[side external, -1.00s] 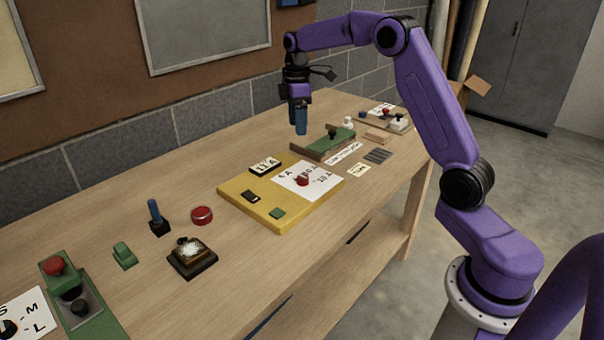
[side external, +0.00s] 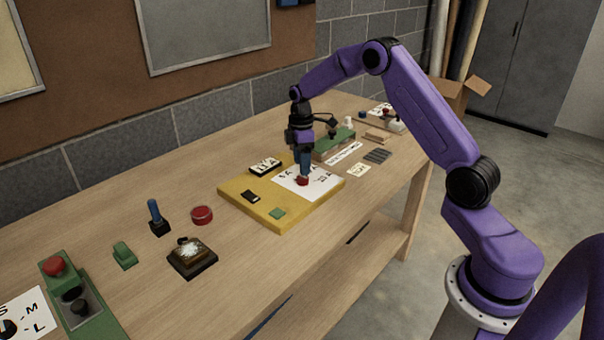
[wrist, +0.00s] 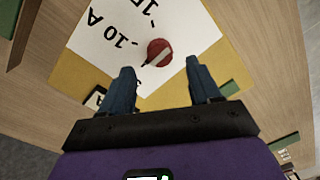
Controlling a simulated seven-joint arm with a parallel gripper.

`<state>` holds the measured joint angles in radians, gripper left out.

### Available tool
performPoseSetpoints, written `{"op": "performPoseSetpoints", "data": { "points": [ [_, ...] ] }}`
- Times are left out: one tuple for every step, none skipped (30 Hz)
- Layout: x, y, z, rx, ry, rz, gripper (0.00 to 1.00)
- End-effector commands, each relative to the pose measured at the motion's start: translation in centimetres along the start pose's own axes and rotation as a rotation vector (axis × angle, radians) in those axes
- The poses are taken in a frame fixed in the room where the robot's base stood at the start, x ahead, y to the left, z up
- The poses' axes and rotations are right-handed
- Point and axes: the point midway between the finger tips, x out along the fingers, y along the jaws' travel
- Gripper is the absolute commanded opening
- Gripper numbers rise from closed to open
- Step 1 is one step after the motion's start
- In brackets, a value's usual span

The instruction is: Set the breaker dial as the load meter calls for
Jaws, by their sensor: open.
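The red dial (side external: 303,182) sits on a white printed card (side external: 325,184) on a yellow board (side external: 240,205). In the wrist view the dial (wrist: 160,50) carries a pale pointer line running to its lower left; the 10 A label (wrist: 108,28) and part of another label show beside it. The pointer's exact mark is unclear. The meter (side external: 265,166), a black-framed white display, stands at the board's back edge; its reading is too small to read surely. My gripper (side external: 304,170) is open, low over the card at the dial, its blue fingers (wrist: 160,75) apart and empty.
The board also holds a small black switch (side external: 251,196) and a green block (side external: 277,213). A green-topped fixture (side external: 335,143) stands behind to the right. A blue-handled lever (side external: 156,216), red button (side external: 202,215) and dark-based box (side external: 192,258) stand to the left.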

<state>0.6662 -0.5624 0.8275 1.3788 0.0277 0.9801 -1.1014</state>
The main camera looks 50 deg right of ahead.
Motion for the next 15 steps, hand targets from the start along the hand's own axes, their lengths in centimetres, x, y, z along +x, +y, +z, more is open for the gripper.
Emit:
{"op": "performPoseSetpoints", "data": {
  "points": [
    [1.0,0.0,0.1,0.001,-0.001,-0.003,0.62],
    [1.4,-0.1,0.1,0.0,-0.002,-0.003,0.62],
    [2.0,-0.1,0.0,0.0,-0.001,-0.002,0.62],
    [2.4,-0.1,0.0,0.0,-0.001,-0.002,0.62],
    [2.8,-0.1,0.0,0.0,-0.001,-0.002,0.62],
    [3.1,0.0,0.0,0.001,-0.001,-0.001,0.62],
    [3.4,0.0,0.0,0.001,0.0,0.0,0.62],
    [3.6,0.0,0.0,0.001,0.0,-0.001,0.62],
    [3.9,0.0,0.0,0.001,0.0,-0.001,0.62],
    [4.0,0.0,0.0,0.001,0.0,-0.001,0.62],
    [4.2,0.0,0.0,0.001,0.0,-0.001,0.62],
    [4.3,0.0,0.0,0.001,0.0,0.0,0.62],
    [4.3,0.0,0.0,0.0,0.001,0.0,0.62],
    [4.3,0.0,0.0,0.0,0.001,0.001,0.62],
    [4.4,0.0,0.0,0.0,0.001,0.001,0.62]
  ]
}}
